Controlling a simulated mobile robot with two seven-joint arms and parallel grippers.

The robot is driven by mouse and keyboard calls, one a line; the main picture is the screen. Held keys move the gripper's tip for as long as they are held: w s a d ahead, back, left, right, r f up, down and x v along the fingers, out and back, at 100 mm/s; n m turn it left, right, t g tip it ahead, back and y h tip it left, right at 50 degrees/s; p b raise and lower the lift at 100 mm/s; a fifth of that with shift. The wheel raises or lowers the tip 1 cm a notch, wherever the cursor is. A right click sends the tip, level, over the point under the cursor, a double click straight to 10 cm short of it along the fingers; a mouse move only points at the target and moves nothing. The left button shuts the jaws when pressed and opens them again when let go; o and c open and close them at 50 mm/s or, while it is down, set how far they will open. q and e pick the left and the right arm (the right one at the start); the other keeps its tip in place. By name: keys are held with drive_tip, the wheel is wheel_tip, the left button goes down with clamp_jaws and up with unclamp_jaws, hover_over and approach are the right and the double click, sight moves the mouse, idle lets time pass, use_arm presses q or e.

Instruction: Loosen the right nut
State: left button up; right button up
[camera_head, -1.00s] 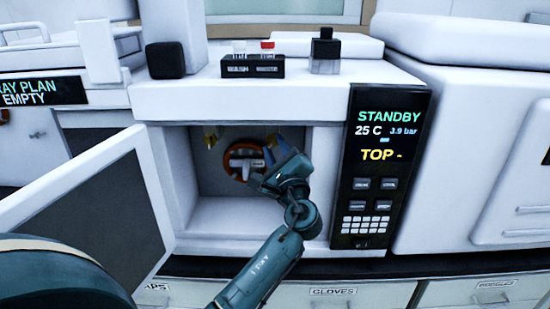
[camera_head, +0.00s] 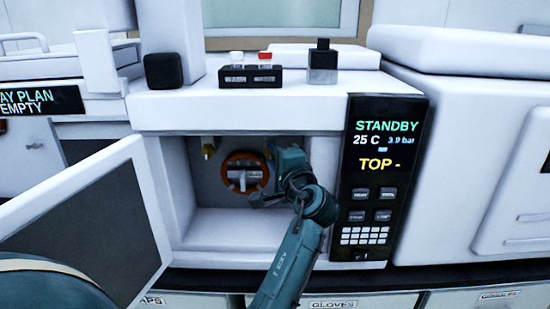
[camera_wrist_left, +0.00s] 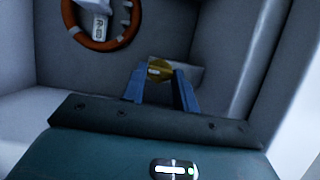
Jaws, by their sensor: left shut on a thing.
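The right nut (camera_wrist_left: 158,71) is a small brass-coloured fitting at the back of the open oven compartment (camera_head: 225,222). My left gripper (camera_head: 274,150) reaches into the compartment from the front and hides this nut in the head view. In the left wrist view, the two blue fingers of the left gripper (camera_wrist_left: 160,82) are on either side of the nut and shut on it. The left nut (camera_head: 208,146), also brass-coloured, is at the upper left of the compartment. My right gripper is not in view.
The compartment door (camera_head: 95,215) stands open to the left. The display panel (camera_head: 378,225) reads STANDBY, 25 C, 3.9 bar, TOP. Bottles stand on top.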

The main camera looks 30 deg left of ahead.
use_arm(q)
drive_tip(key=shift+a+r, duration=0.1)
drive_tip(key=shift+r, duration=0.05)
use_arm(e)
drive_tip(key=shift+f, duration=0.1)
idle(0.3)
use_arm(q)
drive_tip(key=o, duration=1)
